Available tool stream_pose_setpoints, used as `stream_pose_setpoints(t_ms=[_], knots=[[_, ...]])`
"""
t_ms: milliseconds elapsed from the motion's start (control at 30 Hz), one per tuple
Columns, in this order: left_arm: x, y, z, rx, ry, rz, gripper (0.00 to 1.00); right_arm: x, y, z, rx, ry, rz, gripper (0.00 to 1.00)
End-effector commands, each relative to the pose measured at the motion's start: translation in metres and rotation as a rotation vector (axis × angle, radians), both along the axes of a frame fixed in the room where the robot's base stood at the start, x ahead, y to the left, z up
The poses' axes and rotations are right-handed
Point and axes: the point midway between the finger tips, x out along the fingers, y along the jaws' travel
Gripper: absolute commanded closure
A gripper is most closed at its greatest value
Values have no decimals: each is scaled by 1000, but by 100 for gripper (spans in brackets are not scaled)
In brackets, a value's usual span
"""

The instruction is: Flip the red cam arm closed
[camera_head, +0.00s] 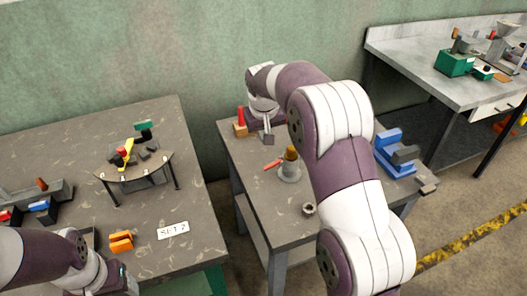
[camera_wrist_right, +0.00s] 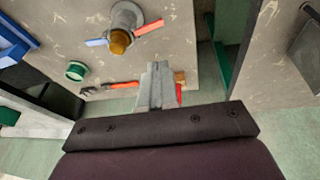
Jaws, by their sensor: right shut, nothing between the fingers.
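The upright red cam arm (camera_head: 240,115) stands on a small wooden block (camera_head: 240,130) at the far left corner of the middle table. In the right wrist view the red part (camera_wrist_right: 179,94) and the block (camera_wrist_right: 181,77) show just right of my fingers, partly hidden by them. My right gripper (camera_head: 268,138) is shut and empty, pointing down beside the cam arm, to its right in the head view. It also shows in the right wrist view (camera_wrist_right: 158,68). I cannot tell whether it touches the arm.
A grey flanged post with a brown top (camera_head: 289,165) and a red side handle (camera_head: 272,165) stands nearby. A red-handled tool (camera_wrist_right: 122,85) and a green ring (camera_wrist_right: 75,70) lie near my gripper. A blue fixture (camera_head: 390,150) is at right. The left table holds several fixtures.

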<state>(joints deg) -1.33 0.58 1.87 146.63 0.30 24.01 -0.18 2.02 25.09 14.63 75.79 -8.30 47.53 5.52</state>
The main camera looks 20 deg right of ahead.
Motion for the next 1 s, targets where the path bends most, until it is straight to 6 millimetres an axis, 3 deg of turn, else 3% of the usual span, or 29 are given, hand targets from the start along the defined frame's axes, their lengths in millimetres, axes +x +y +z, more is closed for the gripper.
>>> stream_pose_setpoints(t_ms=[467,1000], knots=[[-1,0,-4,0,3,0,33,2,3,-13,-7,8,56,100],[-1,0,8,0,2,0,33,29,-11,-114,-8,11,55,100]])
